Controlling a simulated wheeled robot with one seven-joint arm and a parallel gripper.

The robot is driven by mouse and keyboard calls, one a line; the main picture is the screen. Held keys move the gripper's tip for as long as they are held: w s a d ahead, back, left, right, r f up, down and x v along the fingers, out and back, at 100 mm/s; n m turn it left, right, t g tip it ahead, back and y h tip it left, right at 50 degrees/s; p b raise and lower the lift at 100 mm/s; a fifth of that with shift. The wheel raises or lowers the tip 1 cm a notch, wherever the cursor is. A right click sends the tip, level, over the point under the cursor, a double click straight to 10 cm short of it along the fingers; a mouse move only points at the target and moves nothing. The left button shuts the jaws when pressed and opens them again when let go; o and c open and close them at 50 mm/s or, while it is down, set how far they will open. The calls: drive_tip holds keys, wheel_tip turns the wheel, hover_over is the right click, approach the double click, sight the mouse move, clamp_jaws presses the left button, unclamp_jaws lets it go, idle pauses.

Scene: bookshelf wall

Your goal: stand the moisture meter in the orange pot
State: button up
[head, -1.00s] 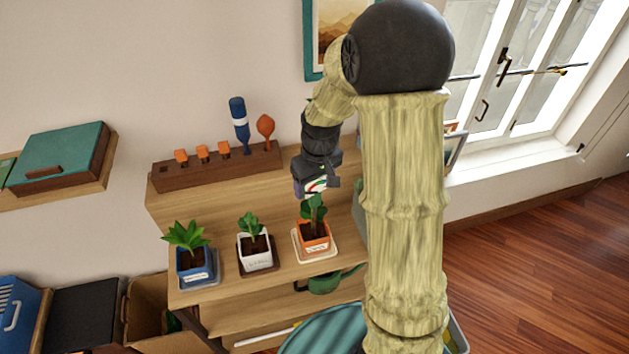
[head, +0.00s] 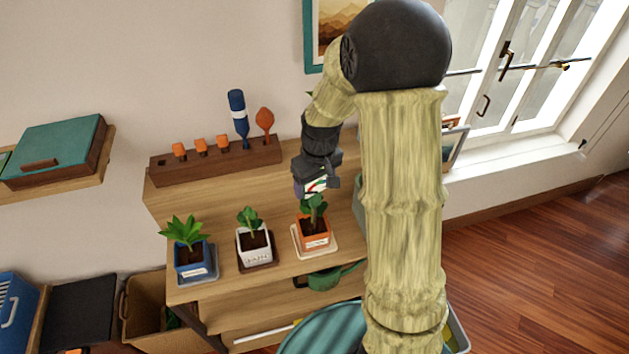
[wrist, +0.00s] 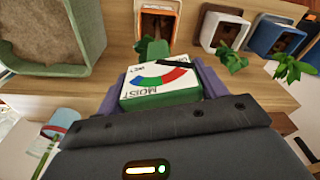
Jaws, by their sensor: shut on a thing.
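The moisture meter (wrist: 160,82) has a white dial face with a red, green and blue arc. My gripper (head: 318,185) is shut on its head; in the wrist view the jaws (wrist: 162,86) close on both sides of it. The orange pot (head: 314,243) stands on a pale saucer on the shelf, with a leafy green plant in dark soil. It also shows in the wrist view (wrist: 155,22), just beyond the meter. My gripper is above the pot, close over the plant. The meter's probe is hidden, so I cannot tell whether it touches the soil.
A white pot (head: 257,257) and a blue pot (head: 192,267), both with plants, stand left of the orange pot. A wooden tool rack (head: 215,165) stands behind them. In the wrist view a green planter (wrist: 88,50) is at the left. A green watering can (head: 325,280) is below.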

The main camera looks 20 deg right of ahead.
drive_tip(key=shift+f+b, duration=0.75)
drive_tip(key=shift+f, duration=0.4)
drive_tip(key=o, duration=1.1)
drive_tip(key=shift+c, duration=0.2)
drive_tip(key=shift+o, duration=0.4)
drive_tip(key=shift+r, duration=0.1)
drive_tip(key=r+p, duration=0.2)
drive_tip(key=r, duration=0.1)
drive_tip(key=r+p, duration=0.5)
drive_tip(key=r, duration=0.1)
drive_tip(key=shift+s+d, duration=0.15)
drive_tip(key=shift+s, duration=0.25)
drive_tip(key=shift+f, duration=0.1)
